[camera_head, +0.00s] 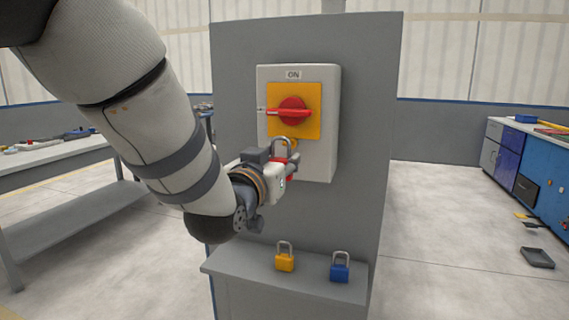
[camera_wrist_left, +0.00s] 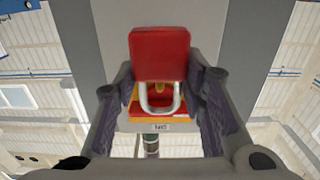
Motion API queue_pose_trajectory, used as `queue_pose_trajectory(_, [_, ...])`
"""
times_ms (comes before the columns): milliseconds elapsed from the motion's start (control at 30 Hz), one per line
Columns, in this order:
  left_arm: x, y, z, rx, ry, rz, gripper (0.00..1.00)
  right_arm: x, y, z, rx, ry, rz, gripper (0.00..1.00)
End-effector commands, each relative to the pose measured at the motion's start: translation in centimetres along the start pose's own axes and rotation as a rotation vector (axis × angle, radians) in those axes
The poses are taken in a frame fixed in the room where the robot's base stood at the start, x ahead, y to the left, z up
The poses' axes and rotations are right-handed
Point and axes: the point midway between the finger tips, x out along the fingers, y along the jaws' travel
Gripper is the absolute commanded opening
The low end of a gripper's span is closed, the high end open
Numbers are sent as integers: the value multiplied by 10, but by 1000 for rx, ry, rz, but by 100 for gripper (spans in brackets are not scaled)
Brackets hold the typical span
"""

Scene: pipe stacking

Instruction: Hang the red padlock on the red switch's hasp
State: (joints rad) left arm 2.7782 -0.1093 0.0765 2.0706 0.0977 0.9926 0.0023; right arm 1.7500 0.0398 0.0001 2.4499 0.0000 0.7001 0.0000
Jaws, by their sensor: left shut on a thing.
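The red padlock (camera_wrist_left: 158,54) is between the fingers of my left gripper (camera_wrist_left: 160,82) in the left wrist view, its metal shackle pointing toward the switch. In the head view my left gripper (camera_head: 288,172) is shut on the padlock just below the switch, and the padlock's shackle (camera_head: 284,146) stands up. The padlock's body is mostly hidden behind the gripper there. The red switch (camera_head: 292,111) sits on a yellow plate (camera_head: 313,97) on a light box marked ON. Its handle lies horizontal. The hasp is partly hidden near the shackle; I cannot tell whether they touch. My right gripper is not in view.
A yellow padlock (camera_head: 285,258) and a blue padlock (camera_head: 340,268) stand on the grey shelf (camera_head: 240,267) below. The grey panel (camera_head: 367,130) carries the switch box (camera_head: 319,157). Workbenches stand at left and right, with open floor between.

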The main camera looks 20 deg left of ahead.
Motion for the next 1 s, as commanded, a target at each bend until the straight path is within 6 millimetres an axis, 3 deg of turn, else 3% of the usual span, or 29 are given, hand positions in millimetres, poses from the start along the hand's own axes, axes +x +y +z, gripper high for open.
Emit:
queue_pose_trajectory(500, [44, 0, 8, 0, -2, 0, 7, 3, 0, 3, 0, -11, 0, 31])
queue_pose_trajectory(1000, [51, 0, 10, 0, 1, 0, 7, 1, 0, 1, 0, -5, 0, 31])
